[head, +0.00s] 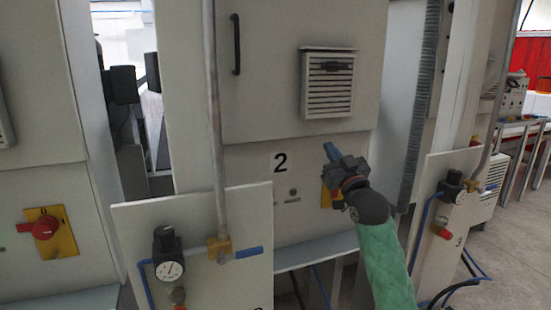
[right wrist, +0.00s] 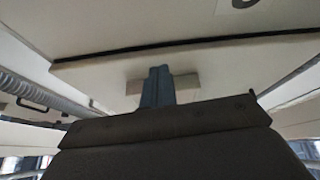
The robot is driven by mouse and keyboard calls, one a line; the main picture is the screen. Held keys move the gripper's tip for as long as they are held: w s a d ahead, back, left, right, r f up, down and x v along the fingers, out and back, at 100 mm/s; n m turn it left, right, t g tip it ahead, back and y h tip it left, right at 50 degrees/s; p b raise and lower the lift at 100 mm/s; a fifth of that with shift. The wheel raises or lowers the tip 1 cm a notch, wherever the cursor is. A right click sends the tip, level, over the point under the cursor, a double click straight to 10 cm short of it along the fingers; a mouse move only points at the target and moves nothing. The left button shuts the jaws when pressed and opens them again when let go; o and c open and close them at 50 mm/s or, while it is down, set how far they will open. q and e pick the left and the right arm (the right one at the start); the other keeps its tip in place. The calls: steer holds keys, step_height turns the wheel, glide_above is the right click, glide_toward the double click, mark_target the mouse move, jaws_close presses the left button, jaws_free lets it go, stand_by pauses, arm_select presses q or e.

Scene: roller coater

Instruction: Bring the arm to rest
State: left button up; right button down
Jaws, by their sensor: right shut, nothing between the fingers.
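My right arm, in a green sleeve, comes up from the bottom right of the head view. Its gripper (head: 329,151) is shut and empty, in front of the cabinet marked 2 (head: 262,205), below the vented box. In the right wrist view the closed fingers (right wrist: 158,86) stand up past the dark gripper body, with a pale panel surface behind them. The gripper partly hides a yellow plate (head: 326,196) on the cabinet. I cannot tell whether the fingers touch the cabinet. My left gripper is not in view.
A panel with a gauge (head: 168,268) and a blue-handled valve (head: 238,252) stands at the front left. A similar gauge (head: 452,187) is on the right panel. A red switch (head: 44,228) on a yellow plate is at far left. Open floor (head: 515,225) shows at right.

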steer(key=s+d+f+m+g+h, duration=0.1)
steer(key=s+f+g+h, duration=0.2)
steer(key=f, duration=1)
steer(key=s+f+m+g+h, duration=0.1)
steer(key=s+f+g+h, duration=0.3)
steer(key=f, duration=1)
steer(key=s+d+f+g, duration=0.15)
steer(key=f+g, duration=0.35)
steer(key=f, duration=0.8)
steer(key=s+f+g, duration=0.4)
steer(key=s+f, duration=1.4)
steer(key=f, duration=0.1)
steer(key=s+f+g, duration=0.1)
steer(key=s+f, duration=0.3)
steer(key=s, duration=0.3)
steer(key=s+a+f+g, duration=0.1)
steer(key=s+f+g, duration=0.1)
steer(key=s+f, duration=0.3)
steer(key=s+a+f+m+g, duration=0.1)
steer(key=s+f, duration=0.3)
steer(key=s, duration=0.7)
steer(key=shift+f, duration=0.35)
steer(key=shift+s, duration=0.1)
